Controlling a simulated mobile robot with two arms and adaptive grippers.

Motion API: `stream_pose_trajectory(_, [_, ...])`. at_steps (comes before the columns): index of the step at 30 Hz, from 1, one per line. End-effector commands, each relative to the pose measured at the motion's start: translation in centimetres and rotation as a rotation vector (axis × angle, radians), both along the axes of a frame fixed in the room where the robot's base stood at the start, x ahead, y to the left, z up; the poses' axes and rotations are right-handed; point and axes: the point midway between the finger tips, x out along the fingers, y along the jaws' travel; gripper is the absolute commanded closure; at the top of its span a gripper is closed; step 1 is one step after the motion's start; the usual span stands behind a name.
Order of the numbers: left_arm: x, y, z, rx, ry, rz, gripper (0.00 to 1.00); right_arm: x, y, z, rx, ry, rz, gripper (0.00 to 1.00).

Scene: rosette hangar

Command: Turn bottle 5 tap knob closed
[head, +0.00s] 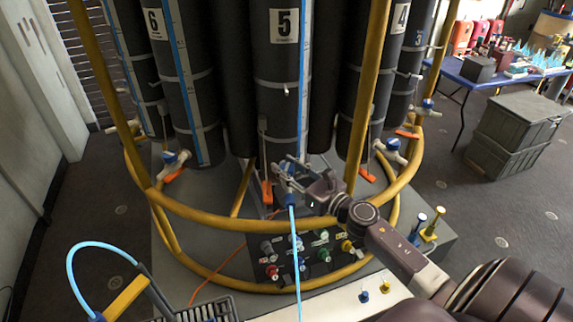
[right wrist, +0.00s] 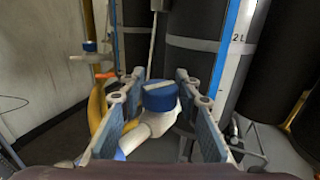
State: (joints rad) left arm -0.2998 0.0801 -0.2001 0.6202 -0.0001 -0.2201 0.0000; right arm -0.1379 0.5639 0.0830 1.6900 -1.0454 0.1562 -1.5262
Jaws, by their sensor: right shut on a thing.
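Bottle 5 (head: 277,72) is a tall dark cylinder with a "5" label, in the middle of the head view. At its foot is a pale tap with a blue knob (right wrist: 160,96), and a light-blue hose (head: 293,240) runs down from it. In the head view the gripper partly hides the tap. My right gripper (head: 287,174) reaches in from the right over the yellow rail. In the right wrist view its fingers (right wrist: 157,112) stand on both sides of the knob, shut on it. A pale bar crosses the knob top. My left gripper is not in view.
A curved yellow rail (head: 225,219) passes in front of the bottles. Neighbouring taps with blue knobs (head: 170,157) stand left and right. A panel of coloured knobs (head: 312,252) lies below. A looped blue hose (head: 84,247) is at lower left. Grey crates (head: 517,125) stand right.

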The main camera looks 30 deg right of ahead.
Motion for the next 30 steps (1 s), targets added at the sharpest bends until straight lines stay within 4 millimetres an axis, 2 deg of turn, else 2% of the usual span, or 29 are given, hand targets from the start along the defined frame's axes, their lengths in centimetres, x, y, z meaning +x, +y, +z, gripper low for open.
stream_pose_trajectory(1, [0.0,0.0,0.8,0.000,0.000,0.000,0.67,0.0,0.2,0.3,0.004,0.002,-0.030,0.94])
stream_pose_trajectory(6, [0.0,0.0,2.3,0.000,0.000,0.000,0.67,0.0,0.2,0.5,0.005,0.001,-0.171,0.94])
stream_pose_trajectory(15, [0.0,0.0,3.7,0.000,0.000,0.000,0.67,0.1,0.2,0.2,0.008,0.001,-0.457,0.94])
stream_pose_trajectory(23, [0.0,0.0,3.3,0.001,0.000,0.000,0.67,0.1,0.2,-0.1,0.006,0.001,-0.704,0.94])
stream_pose_trajectory(30, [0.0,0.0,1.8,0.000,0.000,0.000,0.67,0.1,0.1,-0.2,0.004,-0.001,-0.922,0.94])
